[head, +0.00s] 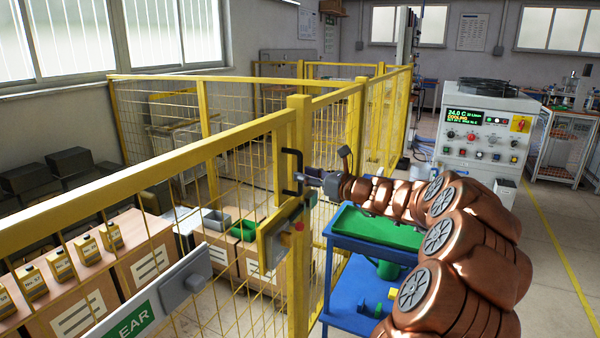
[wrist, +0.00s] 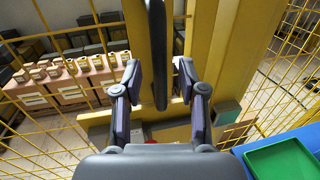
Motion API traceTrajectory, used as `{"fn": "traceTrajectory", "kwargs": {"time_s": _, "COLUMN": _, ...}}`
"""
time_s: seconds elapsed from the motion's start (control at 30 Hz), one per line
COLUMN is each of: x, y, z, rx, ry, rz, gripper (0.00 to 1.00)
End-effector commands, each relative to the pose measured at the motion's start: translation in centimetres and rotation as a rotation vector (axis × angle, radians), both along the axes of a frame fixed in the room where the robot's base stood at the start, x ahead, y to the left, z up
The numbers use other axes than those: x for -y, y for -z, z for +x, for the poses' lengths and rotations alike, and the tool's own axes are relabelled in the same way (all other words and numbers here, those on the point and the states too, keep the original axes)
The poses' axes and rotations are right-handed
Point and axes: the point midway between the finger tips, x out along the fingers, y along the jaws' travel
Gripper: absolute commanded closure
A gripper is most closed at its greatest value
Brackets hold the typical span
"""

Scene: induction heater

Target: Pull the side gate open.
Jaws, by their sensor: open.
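The side gate (head: 200,155) is a yellow frame with wire mesh in the head view. It stands in line with a yellow post (head: 299,140) and looks closed. A black bar handle (head: 287,172) stands upright near the gate's edge. My gripper (head: 306,178) is right at the handle, reaching in from the right. In the wrist view the handle (wrist: 157,45) runs between the two fingers of my open gripper (wrist: 160,82), with a visible gap on each side. A yellow latch box (head: 277,240) with a red knob sits below the handle, partly hidden.
A blue cart (head: 350,243) with a green tray (head: 385,226) stands beside the post, under my arm. A white control cabinet (head: 484,140) stands behind at right. Boxes (head: 85,300) lie behind the mesh. Open floor (head: 565,230) is at far right.

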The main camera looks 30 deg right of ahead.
Motion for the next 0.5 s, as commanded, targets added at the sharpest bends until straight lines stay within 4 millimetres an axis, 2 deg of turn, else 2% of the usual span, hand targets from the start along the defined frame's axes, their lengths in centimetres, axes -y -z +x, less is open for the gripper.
{"fn": "traceTrajectory", "kwargs": {"time_s": 0.2, "x": -0.7, "y": -0.1, "z": 2.0, "rx": 0.001, "ry": -0.001, "rz": -0.001, "gripper": 0.59}}
{"fn": "traceTrajectory", "kwargs": {"time_s": 0.5, "x": -0.9, "y": -0.1, "z": 2.4, "rx": 0.002, "ry": -0.001, "rz": -0.002, "gripper": 0.59}}
